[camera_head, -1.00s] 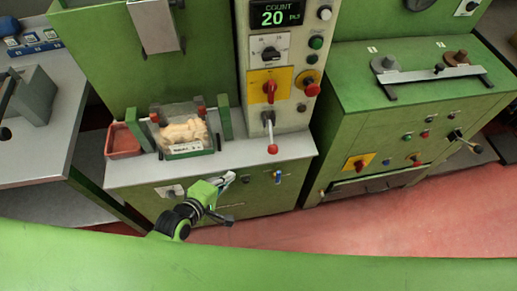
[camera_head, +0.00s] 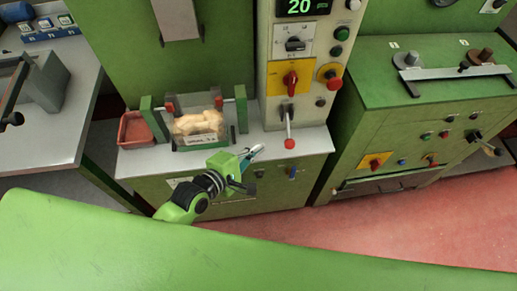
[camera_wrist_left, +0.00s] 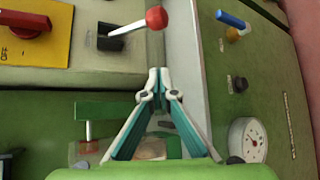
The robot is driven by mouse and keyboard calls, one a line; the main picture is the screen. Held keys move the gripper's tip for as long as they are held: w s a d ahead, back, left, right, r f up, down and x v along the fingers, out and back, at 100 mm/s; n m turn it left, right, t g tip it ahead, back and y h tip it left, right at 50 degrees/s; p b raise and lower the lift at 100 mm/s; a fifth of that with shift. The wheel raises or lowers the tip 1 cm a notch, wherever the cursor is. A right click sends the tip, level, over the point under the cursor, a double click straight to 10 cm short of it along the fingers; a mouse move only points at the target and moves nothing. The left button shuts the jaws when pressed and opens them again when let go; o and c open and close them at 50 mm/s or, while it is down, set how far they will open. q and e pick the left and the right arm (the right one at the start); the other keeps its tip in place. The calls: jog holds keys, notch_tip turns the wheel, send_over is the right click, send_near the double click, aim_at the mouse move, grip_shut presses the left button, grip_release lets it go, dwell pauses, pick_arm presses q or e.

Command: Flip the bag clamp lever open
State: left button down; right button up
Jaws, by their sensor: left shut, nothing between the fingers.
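The lever (camera_head: 289,125) with a red ball knob sticks out of the grey control column and hangs down in the head view. It also shows in the left wrist view (camera_wrist_left: 128,26), with its ball at upper middle. A clear bag of corks (camera_head: 198,125) stands in a green holder with red-topped posts on the grey ledge. My left gripper (camera_head: 256,151) is at the ledge's front edge, left of and a little below the red ball, apart from it. Its fingertips (camera_wrist_left: 160,72) are together and empty. My right gripper is not in view.
A red tray (camera_head: 135,130) sits left of the bag. A rotary switch (camera_head: 291,79) on a yellow plate is above the lever. Open red floor lies to the right.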

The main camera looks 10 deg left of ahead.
aim_at(289, 132)
pick_arm(q)
jog(key=x, duration=0.7)
jog(key=shift+w+d, duration=0.15)
jog(key=shift+w, duration=0.1)
jog(key=shift+s+d+r+p, duration=0.45)
jog(key=shift+s+d+r, duration=0.4)
jog(key=shift+s+d, duration=0.45)
